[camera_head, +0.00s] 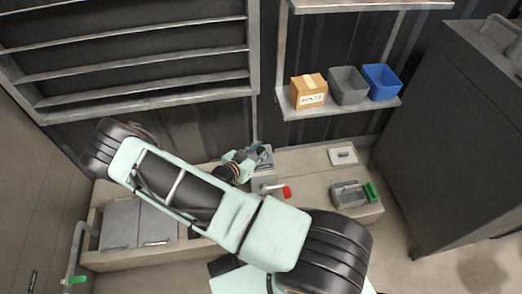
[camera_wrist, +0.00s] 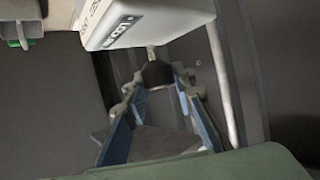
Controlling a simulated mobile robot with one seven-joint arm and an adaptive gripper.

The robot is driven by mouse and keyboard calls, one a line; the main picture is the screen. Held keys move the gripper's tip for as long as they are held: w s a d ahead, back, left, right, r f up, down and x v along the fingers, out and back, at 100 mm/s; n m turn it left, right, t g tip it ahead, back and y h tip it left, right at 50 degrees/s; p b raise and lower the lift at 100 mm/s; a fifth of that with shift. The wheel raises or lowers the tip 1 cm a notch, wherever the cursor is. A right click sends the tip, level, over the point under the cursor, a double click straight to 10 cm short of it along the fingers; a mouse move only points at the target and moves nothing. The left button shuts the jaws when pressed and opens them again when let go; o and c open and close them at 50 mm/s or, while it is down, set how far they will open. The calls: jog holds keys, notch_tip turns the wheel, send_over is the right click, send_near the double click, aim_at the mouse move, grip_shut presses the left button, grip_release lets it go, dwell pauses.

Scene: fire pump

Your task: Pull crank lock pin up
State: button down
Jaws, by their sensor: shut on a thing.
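The crank lock pin shows in the wrist view as a dark knob (camera_wrist: 157,72) on a short thin stem. The stem meets a grey box (camera_wrist: 150,20) with partly visible lettering. In the head view my gripper (camera_head: 262,152) is at the top of the grey box (camera_head: 263,181), and the knob is hidden there. A crank with a red handle (camera_head: 286,192) sticks out to the right of the box.
A long beige bench (camera_head: 315,180) carries the box. A shelf (camera_head: 345,108) above holds a cardboard box (camera_head: 308,91), a grey bin (camera_head: 348,85) and a blue bin (camera_head: 381,82). A dark cabinet (camera_head: 455,130) stands at right.

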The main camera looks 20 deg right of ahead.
jog(key=shift+r, duration=0.15)
jog(key=c, duration=1.6)
grip_release()
jog(key=v, duration=1.2)
